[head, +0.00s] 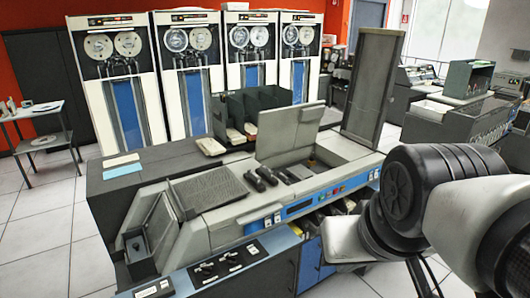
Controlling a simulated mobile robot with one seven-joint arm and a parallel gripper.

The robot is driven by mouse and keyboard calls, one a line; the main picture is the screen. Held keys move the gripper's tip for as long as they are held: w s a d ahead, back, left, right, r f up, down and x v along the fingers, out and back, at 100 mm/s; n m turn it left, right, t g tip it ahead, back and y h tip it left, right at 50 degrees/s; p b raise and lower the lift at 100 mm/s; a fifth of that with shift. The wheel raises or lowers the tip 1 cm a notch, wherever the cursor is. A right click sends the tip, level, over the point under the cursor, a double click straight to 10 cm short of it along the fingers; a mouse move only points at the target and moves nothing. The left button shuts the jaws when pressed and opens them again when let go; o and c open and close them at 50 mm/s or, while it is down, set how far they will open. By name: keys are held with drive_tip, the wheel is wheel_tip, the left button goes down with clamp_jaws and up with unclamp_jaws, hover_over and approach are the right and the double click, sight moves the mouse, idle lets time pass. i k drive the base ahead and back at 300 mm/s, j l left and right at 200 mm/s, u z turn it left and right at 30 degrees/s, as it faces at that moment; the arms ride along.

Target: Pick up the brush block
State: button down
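Small dark blocks lie on the top of the grey card machine (215,213), near the middle of the head view. One dark block (254,181) lies left of another dark block (268,176), close beside it. I cannot tell for sure which of these, if either, is the brush block. Both lie in front of a raised light-grey cover panel (290,133). My arm comes in from the right, well to the right of the blocks. My gripper's fingers do not show in this view.
A ribbed dark plate (208,190) is left of the blocks. A black box-like part (138,252) stands at the machine's left end. A tall dark panel (373,88) rises behind the right end. Tape cabinets (118,85) line the back.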

sight(283, 177)
drive_tip(key=i, duration=0.6)
drive_tip(key=l+u, duration=0.15)
drive_tip(key=l, duration=1.05)
drive_tip(key=i+l, duration=0.15)
drive_tip(key=l, duration=0.2)
drive_tip(key=i+l+u, duration=0.1)
drive_tip(key=l, duration=0.25)
drive_tip(key=i+l, duration=0.2)
drive_tip(key=l, duration=0.2)
drive_tip(key=i+l+u, duration=0.15)
drive_tip(key=i, duration=0.4)
drive_tip(key=i+l+u, duration=0.1)
drive_tip(key=i, duration=0.45)
